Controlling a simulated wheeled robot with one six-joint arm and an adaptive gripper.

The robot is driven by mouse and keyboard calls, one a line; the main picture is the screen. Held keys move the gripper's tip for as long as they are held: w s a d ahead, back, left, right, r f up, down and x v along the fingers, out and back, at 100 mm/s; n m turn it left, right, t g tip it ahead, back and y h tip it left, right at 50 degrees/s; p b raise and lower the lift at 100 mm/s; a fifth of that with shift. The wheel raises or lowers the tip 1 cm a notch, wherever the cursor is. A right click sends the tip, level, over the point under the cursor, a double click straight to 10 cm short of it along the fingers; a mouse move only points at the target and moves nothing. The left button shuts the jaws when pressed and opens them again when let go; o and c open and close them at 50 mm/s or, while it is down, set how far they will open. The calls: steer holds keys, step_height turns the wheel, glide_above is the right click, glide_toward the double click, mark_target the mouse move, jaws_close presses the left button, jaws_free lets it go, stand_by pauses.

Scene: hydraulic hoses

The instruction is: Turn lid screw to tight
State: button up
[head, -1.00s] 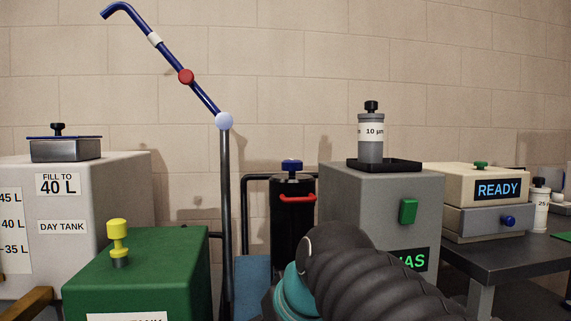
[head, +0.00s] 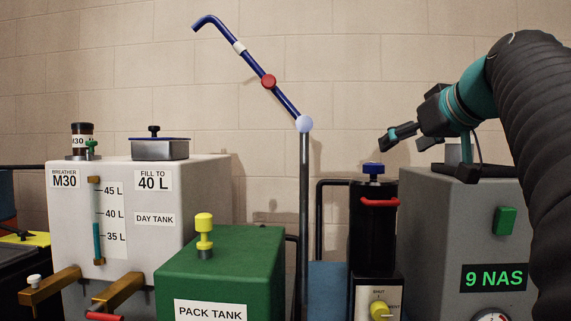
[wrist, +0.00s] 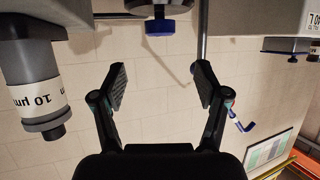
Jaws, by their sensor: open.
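A blue knob (head: 373,168), which looks like the lid screw, sits on top of the black cylinder (head: 372,228) with a red handle. The same blue knob shows at the top of the upside-down wrist view (wrist: 159,27). My gripper (head: 391,137) is just above and to the right of the knob in the head view, apart from it. In the wrist view my gripper's two fingers (wrist: 161,84) are spread with nothing between them, and the knob lies beyond their tips. I cannot tell how tight the screw is.
A grey canister marked 10 µm (wrist: 36,85) is close beside my gripper in the wrist view. The grey 9 NAS cabinet (head: 440,230) stands right of the cylinder. A post with a blue bent tube (head: 290,105), the green pack tank (head: 235,265) and the white day tank (head: 200,180) stand left.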

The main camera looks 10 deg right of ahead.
mark_target(373, 171)
steer(key=x, duration=1.1)
steer(key=shift+w+f+p, duration=0.2)
steer(key=shift+w+p, duration=0.05)
steer(key=shift+p, duration=0.05)
steer(key=c, duration=1.2)
